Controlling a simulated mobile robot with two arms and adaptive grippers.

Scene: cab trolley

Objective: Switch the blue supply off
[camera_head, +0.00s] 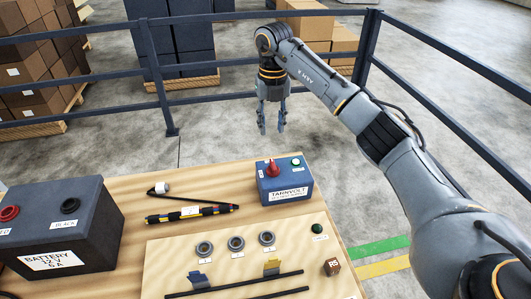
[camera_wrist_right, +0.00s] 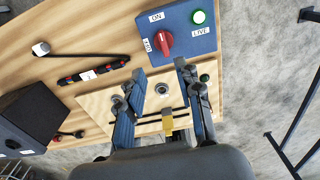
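The blue supply (camera_head: 287,194) is a box labelled TARNVOLT at the right rear of the wooden table. It has a red knob (camera_head: 272,168) and a green lamp (camera_head: 296,162) on top. In the right wrist view, the supply (camera_wrist_right: 185,63) shows labels ON and OFF beside the red knob (camera_wrist_right: 164,43). The knob's ridge looks roughly in line with ON, and the green lamp (camera_wrist_right: 198,17) by LIVE looks lit. My right gripper (camera_head: 271,130) is open and empty, fingers down, above and apart from the supply. Its fingers also show in the wrist view (camera_wrist_right: 160,70). My left gripper is not in view.
A dark battery box (camera_head: 62,228) stands at the left. In front is a pale board (camera_head: 160,265) with rings, dark rods and a brown block (camera_head: 332,266). A dark railing (camera_head: 210,92) runs behind.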

